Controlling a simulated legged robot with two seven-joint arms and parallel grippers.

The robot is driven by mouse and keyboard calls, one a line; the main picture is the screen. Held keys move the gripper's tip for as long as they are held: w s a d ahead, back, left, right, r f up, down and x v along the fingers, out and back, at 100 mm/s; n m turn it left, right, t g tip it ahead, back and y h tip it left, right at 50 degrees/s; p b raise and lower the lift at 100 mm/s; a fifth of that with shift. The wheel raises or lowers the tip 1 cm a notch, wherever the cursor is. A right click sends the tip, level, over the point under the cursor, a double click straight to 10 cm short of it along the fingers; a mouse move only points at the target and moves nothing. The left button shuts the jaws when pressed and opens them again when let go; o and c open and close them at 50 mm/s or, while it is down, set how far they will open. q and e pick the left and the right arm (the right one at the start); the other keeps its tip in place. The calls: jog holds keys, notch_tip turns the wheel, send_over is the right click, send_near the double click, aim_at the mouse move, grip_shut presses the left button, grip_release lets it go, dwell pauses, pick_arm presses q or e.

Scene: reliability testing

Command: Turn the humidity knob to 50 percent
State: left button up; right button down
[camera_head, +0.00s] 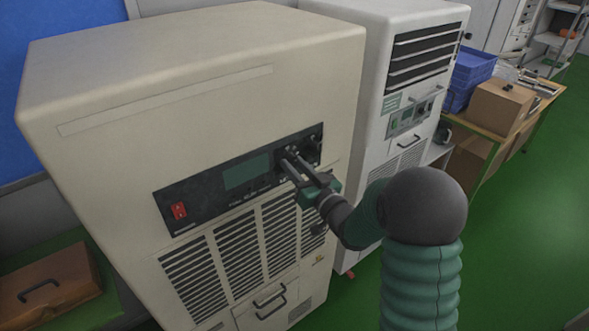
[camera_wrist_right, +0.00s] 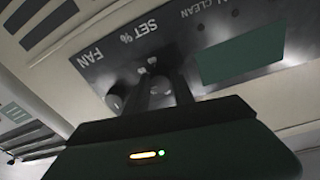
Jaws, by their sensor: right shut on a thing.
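The dark control panel (camera_head: 212,197) is on the front of a large beige cabinet (camera_head: 200,85), with a green display (camera_head: 246,172) and a red switch (camera_head: 179,210). My right gripper (camera_head: 287,160) reaches the panel just right of the display. In the right wrist view its two dark fingers (camera_wrist_right: 162,84) are shut on a dark knob (camera_wrist_right: 160,86) below the "SET %" label. The fingers cover most of the knob, and its setting cannot be read. Another knob (camera_wrist_right: 115,101) sits beside it, near the "FAN" label. My left gripper is out of view.
A second, whiter cabinet (camera_head: 378,35) stands close on the right. A cardboard box (camera_head: 499,107) and blue crates (camera_head: 470,72) sit on a bench behind it. A brown case (camera_head: 45,290) lies at lower left. Green floor (camera_head: 530,230) is clear at right.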

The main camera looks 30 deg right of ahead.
jog(key=c, duration=1.1)
grip_release()
jog(key=shift+w+d, duration=0.1)
jog(key=s+b, duration=0.5)
jog(key=s+f+b, duration=0.1)
jog(key=s+b, duration=0.4)
jog(key=s, duration=0.1)
jog(key=s+b, duration=0.4)
jog(key=s, duration=0.1)
jog(key=shift+s+f+b, duration=0.2)
jog(key=shift+s+b, duration=0.2)
jog(key=shift+d, duration=0.1)
